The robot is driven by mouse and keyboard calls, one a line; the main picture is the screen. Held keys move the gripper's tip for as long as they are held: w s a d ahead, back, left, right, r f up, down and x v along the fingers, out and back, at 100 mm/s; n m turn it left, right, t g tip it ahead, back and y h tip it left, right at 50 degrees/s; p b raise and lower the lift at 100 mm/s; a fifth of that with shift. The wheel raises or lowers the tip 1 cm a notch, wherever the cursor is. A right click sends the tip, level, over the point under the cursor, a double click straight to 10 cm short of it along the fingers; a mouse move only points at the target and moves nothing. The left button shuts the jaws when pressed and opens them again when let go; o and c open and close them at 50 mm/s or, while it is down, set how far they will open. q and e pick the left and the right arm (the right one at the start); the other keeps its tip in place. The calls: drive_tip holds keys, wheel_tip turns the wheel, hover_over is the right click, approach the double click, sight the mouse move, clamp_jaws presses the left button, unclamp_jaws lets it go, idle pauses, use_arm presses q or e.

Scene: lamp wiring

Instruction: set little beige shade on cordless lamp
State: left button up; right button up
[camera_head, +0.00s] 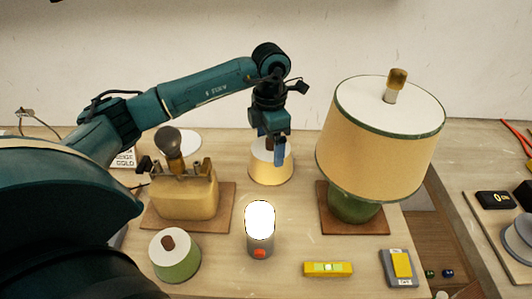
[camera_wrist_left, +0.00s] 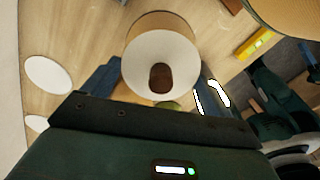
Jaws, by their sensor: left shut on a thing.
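The little beige shade (camera_head: 264,174), with a white top and a brown knob, is between the fingers of my left gripper (camera_head: 273,150). In the left wrist view the shade (camera_wrist_left: 160,52) shows from above, with a finger on each side. My left gripper is shut on it. I cannot tell whether its lower rim touches the table. The cordless lamp (camera_head: 260,246), a grey body with a glowing bulb and an orange button, stands upright in front of the shade, apart from it. My right gripper is not in view.
A large beige-shaded lamp (camera_head: 375,140) stands close on the right. A cream lamp base with a bare bulb (camera_head: 185,198) stands on the left. A small green shade (camera_head: 178,262), a yellow level (camera_head: 328,269) and a grey-yellow box (camera_head: 401,265) lie in front.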

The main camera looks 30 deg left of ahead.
use_arm(q)
drive_tip(key=s+d+r+m, duration=0.3)
drive_tip(key=s+r+m, duration=0.1)
drive_tip(key=s+m, duration=0.3)
drive_tip(key=s+d+r+m+p, duration=0.1)
drive_tip(key=s+d+r+m, duration=0.2)
drive_tip(key=s+m, duration=0.3)
drive_tip(key=r+m, duration=0.1)
drive_tip(key=m, duration=0.1)
drive_tip(key=shift+s+r+m, duration=0.15)
drive_tip(key=shift+s+m, duration=0.15)
drive_tip(key=shift+s, duration=0.05)
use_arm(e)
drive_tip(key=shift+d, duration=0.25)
use_arm(q)
drive_tip(key=shift+d, duration=0.1)
